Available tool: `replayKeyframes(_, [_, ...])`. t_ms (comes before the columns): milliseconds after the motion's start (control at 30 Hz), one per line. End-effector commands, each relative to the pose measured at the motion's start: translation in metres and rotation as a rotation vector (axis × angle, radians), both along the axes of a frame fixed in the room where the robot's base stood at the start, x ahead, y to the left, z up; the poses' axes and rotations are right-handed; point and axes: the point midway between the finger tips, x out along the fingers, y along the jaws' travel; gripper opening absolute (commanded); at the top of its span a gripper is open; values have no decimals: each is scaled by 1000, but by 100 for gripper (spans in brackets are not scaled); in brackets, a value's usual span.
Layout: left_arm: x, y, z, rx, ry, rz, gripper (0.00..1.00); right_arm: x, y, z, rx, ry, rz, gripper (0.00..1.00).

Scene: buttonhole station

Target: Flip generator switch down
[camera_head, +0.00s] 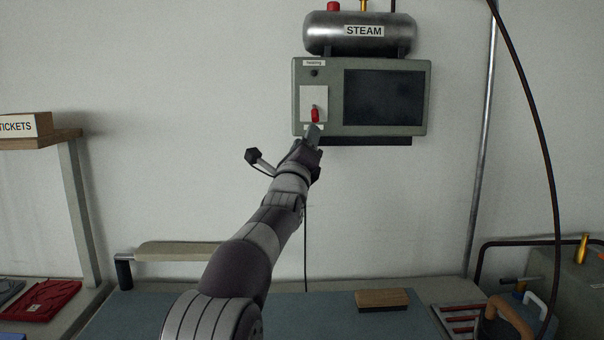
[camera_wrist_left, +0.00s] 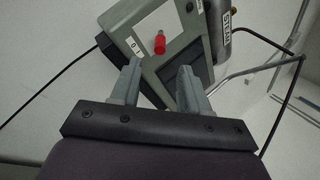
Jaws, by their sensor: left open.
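The generator (camera_head: 362,68) is a grey-green wall box with a dark panel, under a metal tank marked STEAM (camera_head: 364,31). Its red switch (camera_head: 315,115) sits on the lower part of a white plate at the box's left. The switch's red handle also shows in the left wrist view (camera_wrist_left: 159,43), beside a small label marked 0 and 1. I cannot tell for sure whether it is up or down. My left gripper (camera_head: 314,131) is just below the switch in the head view. In the left wrist view its fingers (camera_wrist_left: 160,72) are apart and empty, with the handle beyond the gap.
A brown block (camera_head: 382,299) lies on the blue-grey bench top (camera_head: 325,320). A padded board (camera_head: 178,251) stands at the bench's back left. A hose (camera_head: 540,120) hangs at the right. A TICKETS box (camera_head: 25,125) stands on the left shelf.

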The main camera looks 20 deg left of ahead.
Motion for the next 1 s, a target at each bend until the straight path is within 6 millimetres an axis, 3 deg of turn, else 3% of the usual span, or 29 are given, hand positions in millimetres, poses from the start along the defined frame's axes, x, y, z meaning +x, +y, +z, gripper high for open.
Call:
replayKeyframes(33, [-10, -1, -9, 0, -1, 0, 45, 0, 0, -12, 0, -1, 0, 59])
replayKeyframes(267, [-31, -5, -14, 0, -1, 1, 45, 0, 0, -19, 0, -1, 0, 59])
replayKeyframes(733, [-32, -5, -13, -8, -3, -4, 45, 0, 0, -18, 0, -1, 0, 59])
replayKeyframes(833, [-29, -4, -19, -139, 0, -62, 45, 0, 0, -18, 0, -1, 0, 59])
replayKeyframes(867, [-27, -4, -25, -225, 13, -94, 45, 0, 0, -18, 0, -1, 0, 59])
replayKeyframes(900, [-21, -2, -50, -383, 67, -138, 45, 0, 0, -18, 0, -1, 0, 59])
replayKeyframes(967, [-15, 0, -109, -682, 185, -174, 45, 0, 0, -18, 0, -1, 0, 59])
replayKeyframes(1000, [-18, -1, -149, -895, 265, -172, 45, 0, 0, -15, 0, 0, 0, 59])
